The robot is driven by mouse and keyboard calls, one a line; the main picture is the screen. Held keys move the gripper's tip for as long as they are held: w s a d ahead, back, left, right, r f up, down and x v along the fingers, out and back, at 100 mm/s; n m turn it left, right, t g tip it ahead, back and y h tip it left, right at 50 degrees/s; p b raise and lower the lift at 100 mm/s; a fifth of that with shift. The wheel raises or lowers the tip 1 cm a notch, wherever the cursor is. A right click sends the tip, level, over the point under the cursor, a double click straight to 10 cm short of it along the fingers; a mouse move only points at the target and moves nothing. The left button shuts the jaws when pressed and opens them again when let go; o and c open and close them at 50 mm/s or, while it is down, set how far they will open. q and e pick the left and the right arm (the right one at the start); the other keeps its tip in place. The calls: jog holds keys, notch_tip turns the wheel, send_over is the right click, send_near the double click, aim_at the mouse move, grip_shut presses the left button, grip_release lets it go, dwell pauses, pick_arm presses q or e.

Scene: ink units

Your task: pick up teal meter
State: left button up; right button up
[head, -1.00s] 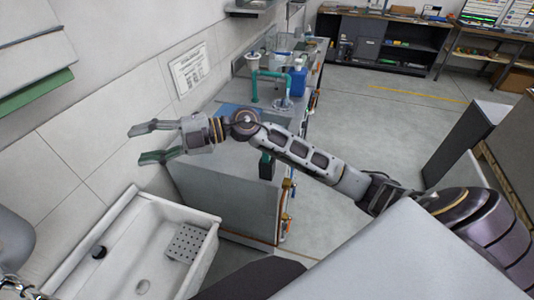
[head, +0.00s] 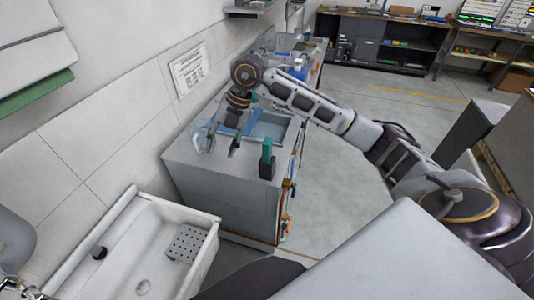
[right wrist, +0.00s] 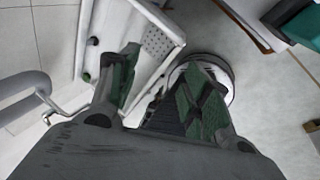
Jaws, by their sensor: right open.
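The teal meter (head: 267,151) stands upright in a dark holder (head: 267,170) near the front right corner of the grey counter. Its teal body also shows at the upper right edge of the right wrist view (right wrist: 305,22), partly cut off. My right gripper (head: 222,143) points down over the counter, to the left of the meter in the head view. Its fingers are apart, with nothing between them, in the right wrist view (right wrist: 160,70). It does not touch the meter.
A white sink (head: 125,250) with a perforated plate (head: 187,243) lies in front of the counter (head: 235,195). A clear container (head: 202,137) stands near the wall, close to my right gripper. A blue tray or basin on the counter is partly hidden by my arm.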

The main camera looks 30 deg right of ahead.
aim_at(266, 141)
jog(key=d+r+m+h, duration=0.1)
jog(key=d+h, duration=0.2)
jog(key=d, duration=0.4)
jog(key=d+r+m+h, duration=0.2)
jog(key=d, duration=0.5)
jog(key=shift+w+d+r+m+h, duration=0.15)
jog(key=shift+w+r+m+h, duration=0.15)
jog(key=shift+h, duration=0.1)
jog(key=shift+f, duration=0.15)
jog(key=shift+w+d+f+p, duration=0.1)
jog(key=shift+d+f+p, duration=0.1)
jog(key=shift+f, duration=1.2)
jog(key=shift+w+d+f+p, duration=0.1)
jog(key=shift+w+f+p, duration=0.1)
jog(key=shift+f, duration=1.15)
jog(key=shift+w+d+f+p, duration=0.1)
jog(key=shift+f+p, duration=0.1)
jog(key=shift+f, duration=1.2)
jog(key=shift+s, duration=0.1)
jog(key=shift+f, duration=0.15)
jog(key=shift+d+f+p, duration=0.35)
jog(key=shift+f+p, duration=0.15)
jog(key=shift+f, duration=0.4)
jog(key=shift+d+f, duration=0.2)
jog(key=shift+f, duration=0.7)
jog(key=shift+f+p, duration=0.35)
jog(key=shift+f, duration=0.3)
